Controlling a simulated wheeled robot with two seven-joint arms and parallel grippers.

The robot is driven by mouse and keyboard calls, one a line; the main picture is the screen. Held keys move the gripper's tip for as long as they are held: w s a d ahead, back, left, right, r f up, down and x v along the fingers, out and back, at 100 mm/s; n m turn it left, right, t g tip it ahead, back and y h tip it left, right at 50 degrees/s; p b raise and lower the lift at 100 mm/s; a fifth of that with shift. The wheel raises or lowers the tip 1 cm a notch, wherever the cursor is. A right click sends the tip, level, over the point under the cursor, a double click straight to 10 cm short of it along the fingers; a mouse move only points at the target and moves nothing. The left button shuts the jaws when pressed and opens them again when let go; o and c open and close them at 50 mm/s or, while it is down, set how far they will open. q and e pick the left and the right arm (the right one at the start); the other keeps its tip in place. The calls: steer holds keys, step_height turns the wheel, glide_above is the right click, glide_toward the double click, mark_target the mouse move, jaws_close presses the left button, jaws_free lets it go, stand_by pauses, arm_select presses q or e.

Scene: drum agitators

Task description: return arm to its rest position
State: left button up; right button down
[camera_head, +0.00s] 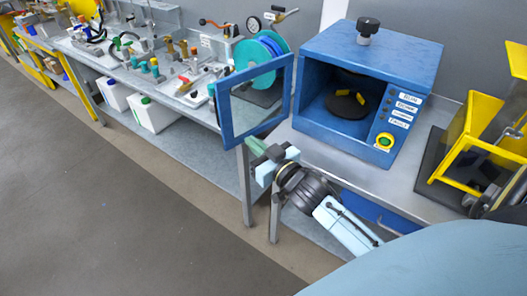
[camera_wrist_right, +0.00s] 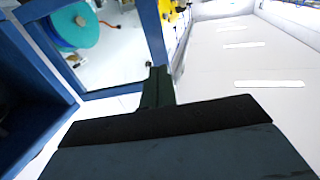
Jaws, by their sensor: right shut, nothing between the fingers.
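My right gripper (camera_head: 256,147) is in front of the bench edge in the head view, just below the open door of the blue box. Its dark fingers (camera_wrist_right: 158,88) are together in the right wrist view, with nothing held between them. My right arm (camera_head: 345,225) reaches up to it from the lower right. The blue box (camera_head: 372,52) stands on the bench with its framed door (camera_head: 226,120) swung open to the left. A dark round disc with yellow parts (camera_head: 347,104) sits inside. My left gripper does not show.
A panel of labels and a green-yellow button (camera_head: 384,140) are on the box front. A yellow frame (camera_head: 470,130) stands at the right. A teal reel (camera_head: 250,55) and several small fittings fill the bench at left. White containers (camera_head: 152,114) sit below. The floor (camera_head: 100,210) is clear.

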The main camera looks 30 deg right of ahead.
steer(key=s+d+f+g+h+b, duration=0.1)
steer(key=s+f+g+b, duration=0.2)
steer(key=f, duration=0.9)
steer(key=s+f+g+b, duration=0.15)
steer(key=s+f, duration=0.35)
steer(key=f, duration=0.6)
steer(key=s+d+f+g+h+b, duration=0.1)
steer(key=s+f+g, duration=0.3)
steer(key=f, duration=0.8)
steer(key=s+a+f+g+b, duration=0.1)
steer(key=s+f+g, duration=0.3)
steer(key=s+f, duration=0.8)
steer(key=s+a+f+n+g+b, duration=0.1)
steer(key=s+f+g+b, duration=0.3)
steer(key=s+f, duration=0.9)
steer(key=s+a, duration=0.1)
steer(key=s, duration=0.6)
steer(key=shift+s, duration=0.15)
steer(key=shift+a+f+g, duration=0.1)
steer(key=shift+g, duration=0.15)
